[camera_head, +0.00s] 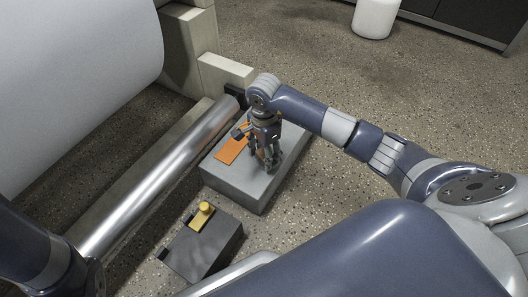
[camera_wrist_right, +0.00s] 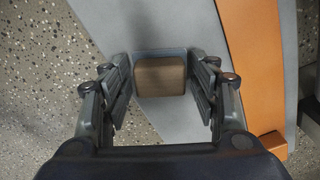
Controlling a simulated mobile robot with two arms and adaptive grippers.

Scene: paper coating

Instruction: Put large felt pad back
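My right gripper (camera_head: 268,158) points down over the right part of a grey box (camera_head: 238,185). In the right wrist view, a small block (camera_wrist_right: 160,77) with a brown face and a blue-grey edge lies between the fingers of that gripper (camera_wrist_right: 160,85). It may be the large felt pad, but I cannot tell for sure. A narrow gap shows on each side of the block, so the fingers are open around it. In the head view the fingers mostly hide the block. My left arm shows at the lower left, but its gripper is out of view.
An orange plate (camera_head: 232,149) lies on the grey box, left of my right gripper. A dark box (camera_head: 203,248) with a yellow knob (camera_head: 204,208) stands nearer. A shiny metal roller (camera_head: 155,185) and a large white roll (camera_head: 75,75) are left. Speckled floor is free to the right.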

